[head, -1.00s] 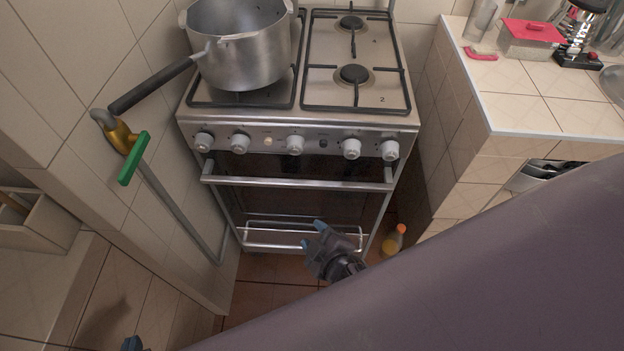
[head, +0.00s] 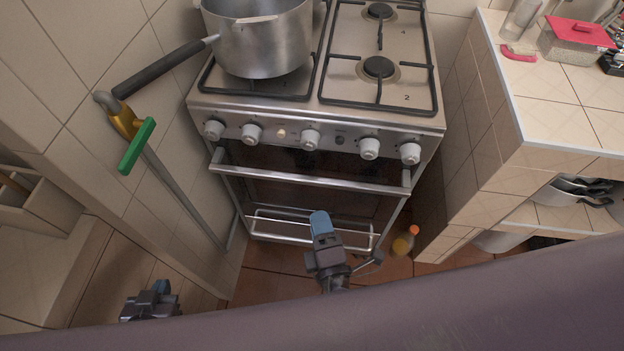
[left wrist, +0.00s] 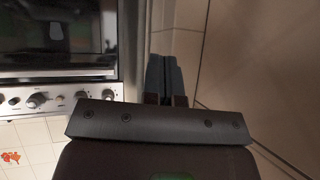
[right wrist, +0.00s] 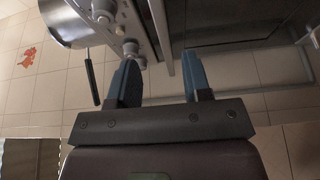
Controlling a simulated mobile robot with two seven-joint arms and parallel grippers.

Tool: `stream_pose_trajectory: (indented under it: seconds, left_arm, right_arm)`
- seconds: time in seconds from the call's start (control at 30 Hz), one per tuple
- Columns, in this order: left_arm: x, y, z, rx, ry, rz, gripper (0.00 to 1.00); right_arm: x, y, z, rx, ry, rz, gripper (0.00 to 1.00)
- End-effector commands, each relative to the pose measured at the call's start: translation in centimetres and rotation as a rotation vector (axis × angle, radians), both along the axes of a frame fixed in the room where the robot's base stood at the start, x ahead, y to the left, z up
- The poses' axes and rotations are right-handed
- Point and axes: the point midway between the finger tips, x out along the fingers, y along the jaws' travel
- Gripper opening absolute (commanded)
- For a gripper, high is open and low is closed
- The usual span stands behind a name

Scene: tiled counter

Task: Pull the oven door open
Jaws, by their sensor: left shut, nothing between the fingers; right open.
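The oven (head: 322,130) stands against the back wall, its dark glass door (head: 290,203) looking shut. A silver handle bar (head: 310,180) runs across the door top. My right gripper (head: 320,222) is open and empty in front of the door, below the handle in the head view. In the right wrist view its fingers (right wrist: 160,80) point at the oven front; the handle bar (right wrist: 160,32) lies ahead of the gap, apart from the fingers. My left gripper (head: 160,288) is shut and empty at lower left; its fingers (left wrist: 165,75) sit beside the oven's edge in the left wrist view.
A large pot (head: 262,40) stands on the hob, its black handle sticking out left. A green-handled gas valve and pipe (head: 138,145) run along the left wall. A tiled counter (head: 560,100) is on the right. A bottle (head: 404,242) stands on the floor right of the oven.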

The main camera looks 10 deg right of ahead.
Motion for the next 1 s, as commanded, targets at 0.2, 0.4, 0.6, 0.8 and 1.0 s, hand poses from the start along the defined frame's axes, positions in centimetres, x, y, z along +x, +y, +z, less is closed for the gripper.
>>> stream_pose_trajectory:
  seconds: [0.2, 0.4, 0.6, 0.8, 1.0]
  left_arm:
    - [0.0, 0.0, 0.3, 0.001, -0.001, 0.001, 0.00]
    - [0.0, 0.1, 0.6, 0.001, -0.004, 0.001, 0.00]
    - [-0.2, 0.1, 0.6, 0.001, -0.001, 0.003, 0.00]
    - [-0.3, 0.2, 0.4, 0.002, 0.004, 0.004, 0.00]
    - [-0.4, 0.2, 0.3, 0.001, 0.005, 0.005, 0.00]
  right_arm:
    - [2.2, 0.2, 0.2, 0.008, -0.001, -0.001, 0.45]
    - [5.7, 0.5, 0.2, 0.007, -0.001, -0.001, 0.45]
    - [8.7, 0.7, 0.1, 0.007, 0.001, -0.001, 0.45]
    - [10.3, 0.8, 0.0, 0.007, 0.002, -0.001, 0.45]
    - [10.7, 0.8, 0.0, 0.007, 0.003, 0.000, 0.45]
